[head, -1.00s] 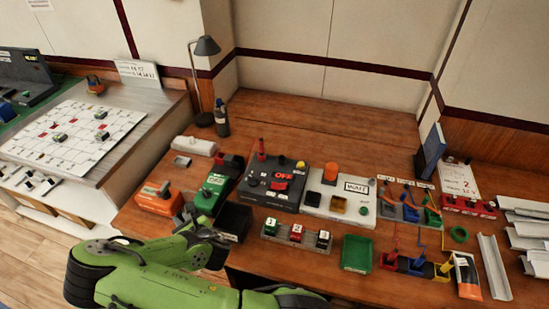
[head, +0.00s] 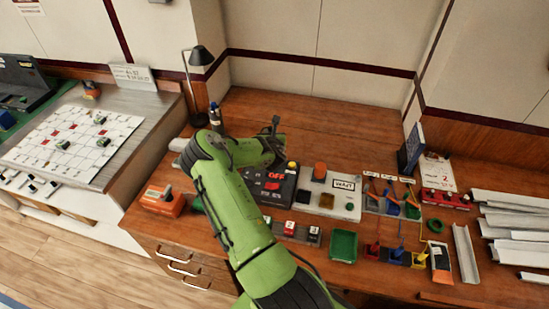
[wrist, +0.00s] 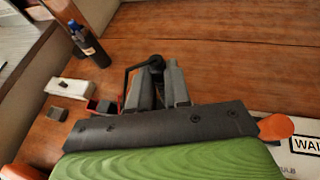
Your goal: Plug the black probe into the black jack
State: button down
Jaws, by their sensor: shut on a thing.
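My gripper (wrist: 158,82) is shut on a small black thing (wrist: 156,62), which looks like the black probe; its dark tip and a dark bent lead show beside the fingers in the wrist view. In the head view my gripper (head: 270,133) is above the back of the black unit (head: 285,187) with the red OFF part (head: 271,176) and a yellow knob (head: 292,166). My arm covers the left part of this unit. I cannot make out the black jack, nor whether the probe touches anything.
A white WAIT unit (head: 349,204) with an orange knob (head: 319,170) stands right of the black unit. A dark bottle (head: 215,116) and lamp (head: 202,56) stand back left. A green tray (head: 343,246) is in front. The back of the table is clear.

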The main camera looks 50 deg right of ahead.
jog(key=f, duration=0.3)
jog(key=d+f+b, duration=0.1)
jog(key=f, duration=0.2)
jog(key=f+b, duration=0.1)
jog(key=f, duration=0.2)
jog(key=shift+s+d+f, duration=0.2)
jog(key=shift+s+f, duration=0.1)
jog(key=shift+s, duration=0.1)
jog(key=shift+f+h+b, duration=0.1)
jog(key=shift+h+b, duration=0.2)
jog(key=c, duration=1.1)
grip_release()
